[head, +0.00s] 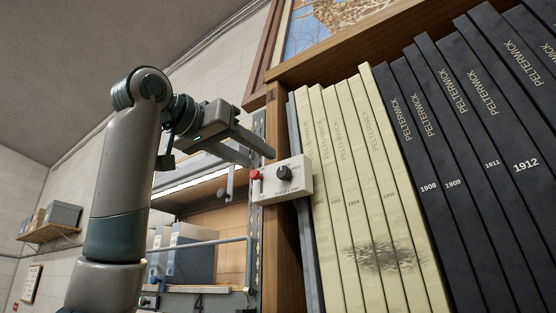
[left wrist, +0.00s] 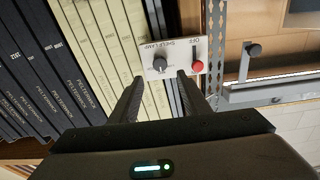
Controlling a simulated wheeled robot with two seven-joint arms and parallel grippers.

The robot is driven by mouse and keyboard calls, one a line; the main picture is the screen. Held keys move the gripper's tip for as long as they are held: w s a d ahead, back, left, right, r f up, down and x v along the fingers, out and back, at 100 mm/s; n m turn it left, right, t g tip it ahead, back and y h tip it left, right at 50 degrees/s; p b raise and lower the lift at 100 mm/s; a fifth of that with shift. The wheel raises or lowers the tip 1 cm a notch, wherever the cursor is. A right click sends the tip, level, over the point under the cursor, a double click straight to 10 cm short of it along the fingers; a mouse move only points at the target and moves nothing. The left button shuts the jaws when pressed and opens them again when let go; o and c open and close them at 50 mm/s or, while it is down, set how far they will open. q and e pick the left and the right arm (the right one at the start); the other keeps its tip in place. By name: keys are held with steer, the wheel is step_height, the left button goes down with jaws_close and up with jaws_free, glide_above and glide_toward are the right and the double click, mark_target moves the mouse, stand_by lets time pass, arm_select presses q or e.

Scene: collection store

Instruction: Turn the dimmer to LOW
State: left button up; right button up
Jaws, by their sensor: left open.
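A white control box (head: 284,181) with a black dimmer knob (head: 284,173) and a red button (head: 255,174) is fixed at the wooden edge of the bookcase. In the left wrist view the box (left wrist: 174,48) shows lettering that seems to read SHELF LAMP, with the black knob (left wrist: 160,59) and the red button (left wrist: 198,67). The knob's setting is too small to read. My left gripper (head: 262,158) is open and empty, up and left of the knob in the head view. In the left wrist view the open fingertips (left wrist: 160,80) point at the box, with the knob ahead between them.
Cream volumes (head: 350,190) and black volumes (head: 455,150) stand close on the right of the box. A metal upright (head: 257,215) and a shelf with grey box files (head: 190,250) stand on the left. A framed picture (head: 330,22) hangs above.

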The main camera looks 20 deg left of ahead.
mark_target(281, 170)
arm_select(q)
steer(key=p+x, duration=0.4)
steer(key=x, duration=0.4)
steer(key=shift+w, duration=0.35)
steer(key=shift+w+d, duration=0.15)
steer(key=shift+c, duration=0.6)
steer(key=c, duration=0.9)
